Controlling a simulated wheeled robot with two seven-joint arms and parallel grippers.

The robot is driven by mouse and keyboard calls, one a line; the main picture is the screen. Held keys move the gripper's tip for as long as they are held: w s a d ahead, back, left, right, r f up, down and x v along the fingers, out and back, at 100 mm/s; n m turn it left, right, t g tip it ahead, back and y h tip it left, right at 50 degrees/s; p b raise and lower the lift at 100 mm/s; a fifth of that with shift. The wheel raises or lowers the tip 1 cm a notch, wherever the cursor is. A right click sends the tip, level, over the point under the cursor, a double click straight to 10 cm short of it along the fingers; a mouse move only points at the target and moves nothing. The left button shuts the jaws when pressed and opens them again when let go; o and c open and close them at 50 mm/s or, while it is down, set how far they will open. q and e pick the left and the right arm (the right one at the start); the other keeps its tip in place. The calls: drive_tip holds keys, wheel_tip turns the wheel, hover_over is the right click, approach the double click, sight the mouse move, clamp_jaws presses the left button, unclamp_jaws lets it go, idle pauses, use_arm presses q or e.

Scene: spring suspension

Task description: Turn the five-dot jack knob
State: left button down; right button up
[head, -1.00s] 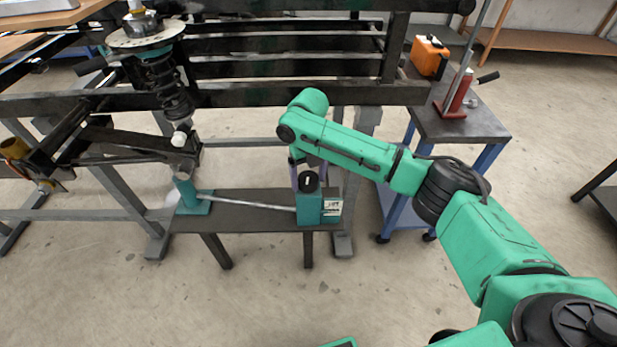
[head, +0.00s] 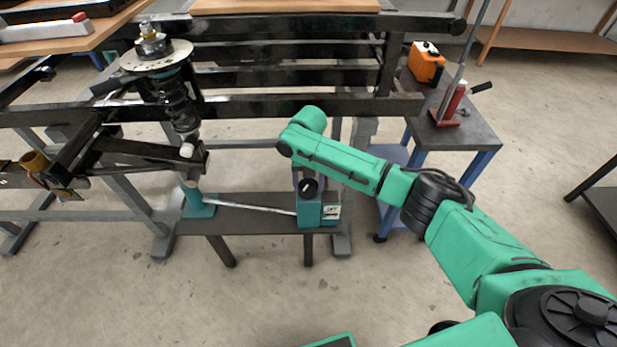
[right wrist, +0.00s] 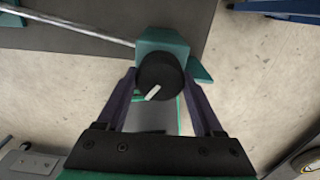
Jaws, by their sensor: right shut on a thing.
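A round black knob (head: 308,187) with a white mark sits on a teal jack box (head: 311,213) on a low dark bench. The knob also shows in the right wrist view (right wrist: 158,78), its white mark slanting. My right gripper (head: 307,178) reaches down to it from above. In the right wrist view its purple fingers (right wrist: 160,76) stand on both sides of the knob, shut on it. No dots on the knob can be made out. A metal rod (head: 250,207) links the box to a teal jack (head: 198,203) under the suspension arm. My left gripper is out of view.
A black coil spring (head: 176,103) under a round plate (head: 157,57) stands on the dark frame (head: 240,107) behind. A blue-legged cart (head: 460,137) with an orange case (head: 427,62) and red jack is at the right.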

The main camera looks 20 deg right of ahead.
drive_tip(key=m+p, duration=0.2)
drive_tip(key=shift+r+m, duration=0.25)
drive_tip(key=shift+m, duration=0.15)
drive_tip(key=m+p, duration=0.2)
drive_tip(key=m, duration=0.1)
drive_tip(key=shift+m, duration=0.3)
drive_tip(key=m+p, duration=0.2)
drive_tip(key=m, duration=0.1)
drive_tip(key=shift+w+f+m, duration=0.1)
drive_tip(key=shift+m, duration=0.2)
drive_tip(key=m+p, duration=0.1)
drive_tip(key=m, duration=0.2)
drive_tip(key=shift+m, duration=0.4)
drive_tip(key=m+p, duration=0.1)
drive_tip(key=m, duration=0.2)
drive_tip(key=shift+w+m, duration=0.1)
drive_tip(key=shift+m, duration=0.2)
drive_tip(key=m, duration=0.4)
drive_tip(key=shift+p, duration=0.4)
drive_tip(key=m, duration=0.4)
drive_tip(key=shift+m, duration=0.4)
drive_tip(key=shift+f+m+p, duration=0.1)
drive_tip(key=shift+m+p, duration=0.25)
drive_tip(key=shift+m, duration=1.65)
